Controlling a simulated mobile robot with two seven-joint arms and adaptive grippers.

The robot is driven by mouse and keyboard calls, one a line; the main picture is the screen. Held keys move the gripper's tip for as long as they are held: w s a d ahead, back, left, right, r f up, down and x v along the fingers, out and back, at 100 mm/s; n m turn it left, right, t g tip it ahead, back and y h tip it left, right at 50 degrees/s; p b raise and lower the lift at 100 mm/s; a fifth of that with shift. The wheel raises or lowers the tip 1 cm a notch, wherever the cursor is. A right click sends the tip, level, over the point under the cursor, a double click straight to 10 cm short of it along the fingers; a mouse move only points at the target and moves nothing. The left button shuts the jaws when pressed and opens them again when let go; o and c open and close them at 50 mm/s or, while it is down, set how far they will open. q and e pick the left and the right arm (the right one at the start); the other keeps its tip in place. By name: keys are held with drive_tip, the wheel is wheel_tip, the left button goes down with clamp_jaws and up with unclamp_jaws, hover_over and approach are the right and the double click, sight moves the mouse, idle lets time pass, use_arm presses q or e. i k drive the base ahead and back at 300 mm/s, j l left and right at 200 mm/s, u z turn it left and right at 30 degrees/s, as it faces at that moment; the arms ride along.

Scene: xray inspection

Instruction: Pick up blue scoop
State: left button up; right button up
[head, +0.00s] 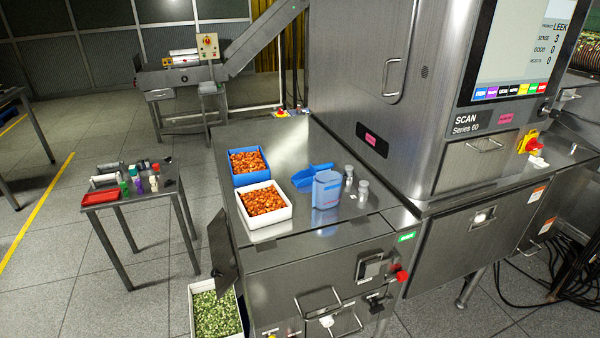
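The blue scoop (312,177) lies on the steel table top (284,137), right of two food trays. A translucent blue-grey measuring jug (326,190) stands upright just in front of it and hides part of it; I cannot tell whether the two touch. Neither of my grippers is in the head view.
A blue tray (234,180) and a white tray (286,213) of orange pieces stand left of the scoop. Small shakers (363,190) stand right of the jug. The steel X-ray machine (372,95) rises behind. A side table (118,212) with bottles stands left.

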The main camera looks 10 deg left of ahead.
sight(302, 178)
drive_tip(key=i+j, duration=0.1)
drive_tip(key=j, duration=0.3)
drive_tip(key=i+j, duration=0.1)
drive_tip(key=j, duration=0.35)
drive_tip(key=i+j, duration=0.1)
drive_tip(key=j, duration=0.3)
drive_tip(key=i+j+z, duration=0.1)
drive_tip(key=j, duration=0.35)
drive_tip(key=i+j, duration=0.1)
drive_tip(key=j, duration=0.3)
